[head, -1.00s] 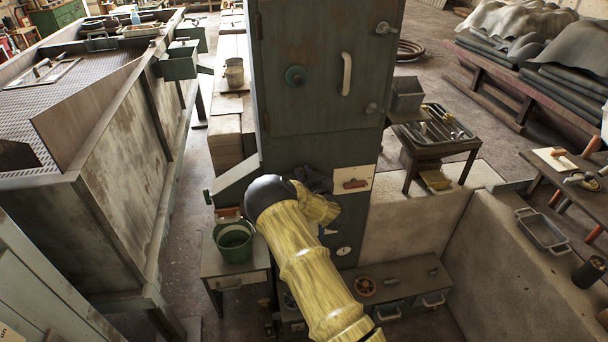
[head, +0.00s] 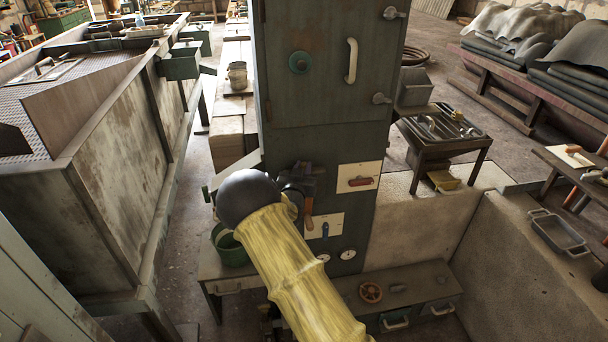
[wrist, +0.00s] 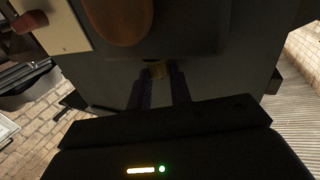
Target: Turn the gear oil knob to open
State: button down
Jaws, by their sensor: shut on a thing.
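In the wrist view, my gripper (wrist: 158,88) is shut on a small brass-coloured piece (wrist: 158,70) at the lower edge of a dark housing. This may be the gear oil knob; no label is readable. A rounded orange-brown handle (wrist: 118,18) hangs close above it.
A red-handled lever (head: 361,181) and a blue lever (head: 325,230) sit on pale plates to the right. Two gauges and a red handwheel (head: 371,292) are lower. A green bucket (head: 228,246) stands left of my arm. A concrete wall is right.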

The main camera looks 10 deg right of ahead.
jog(key=shift+a+f+m+g+h, duration=0.1)
jog(key=shift+a+m+g+h, duration=0.1)
jog(key=shift+m+g+h, duration=0.35)
jog(key=shift+m+h+b, duration=0.3)
jog(key=shift+m+h, duration=0.05)
jog(key=shift+h, duration=0.2)
jog(key=c, duration=1.3)
grip_release()
jog(key=shift+r, duration=0.2)
jog(key=shift+a, duration=0.1)
jog(key=shift+n+t+y+p, duration=0.5)
jog(key=shift+n+y, duration=0.2)
jog(key=shift+y, duration=0.3)
